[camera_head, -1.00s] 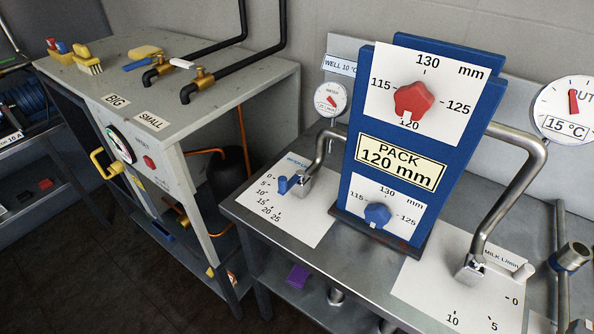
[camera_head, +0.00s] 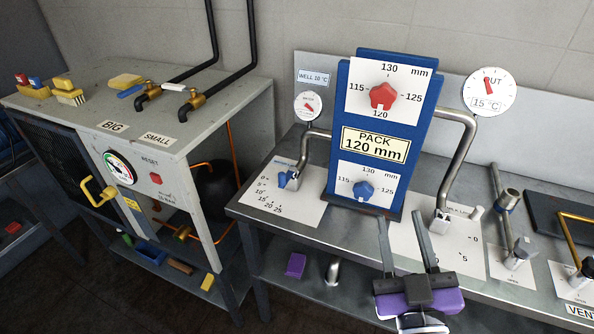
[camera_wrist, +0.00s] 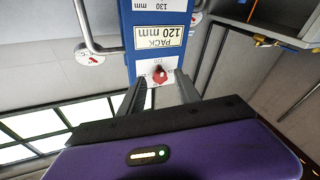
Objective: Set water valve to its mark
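The water valve (camera_head: 288,179) has a blue handle on a metal pipe end. It stands on a white scale card (camera_head: 304,209) marked 0 to 25, left of the blue plate stand (camera_head: 405,163). The handle is turned toward the low end, near 0; its exact reading is too small to tell. My gripper (camera_head: 402,218) is open and empty, in front of the bench and to the right of the valve, apart from it. In the wrist view my gripper (camera_wrist: 160,85) points toward the blue stand and a red knob (camera_wrist: 160,77); the valve is not clearly visible there.
The stand bears a red knob (camera_head: 383,96), a blue knob (camera_head: 363,190) and a "PACK 120 mm" label (camera_head: 375,145). Bent pipes rise beside it. A milk valve card (camera_head: 410,240) lies to the right. A grey cabinet (camera_head: 90,90) stands left, across a gap.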

